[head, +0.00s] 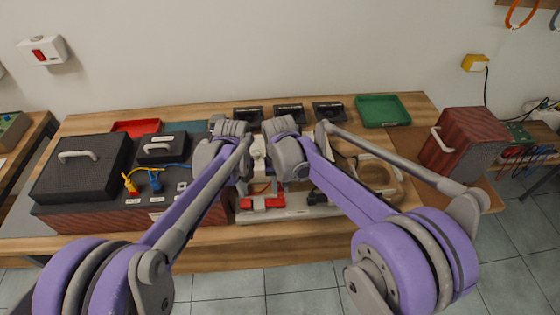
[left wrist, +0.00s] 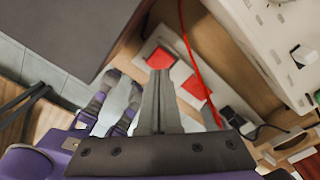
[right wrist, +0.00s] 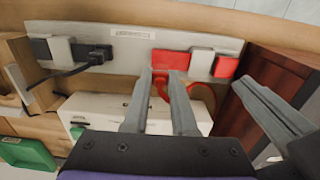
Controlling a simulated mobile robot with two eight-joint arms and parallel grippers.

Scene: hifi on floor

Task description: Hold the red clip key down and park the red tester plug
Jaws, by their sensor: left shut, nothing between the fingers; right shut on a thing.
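The red clip key (left wrist: 160,58) is on a pale strip (right wrist: 130,55) at the bench's front; it also shows in the right wrist view (right wrist: 225,66), beside a white block (right wrist: 200,62). My left gripper (left wrist: 160,76) is shut and empty, its tips right at the red key; I cannot tell whether they press it. My right gripper (right wrist: 162,76) is shut on the red tester plug (right wrist: 170,60), at the strip on the white block's other side. A red lead (right wrist: 204,92) loops from the plug. Whether the plug is seated is hidden.
A white tester box (right wrist: 120,108) stands behind the strip. A black plug (right wrist: 98,55) with its cable sits along the strip. A dark red box (head: 95,213) is close left of my left gripper. A green tray (head: 380,108) lies at the back right.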

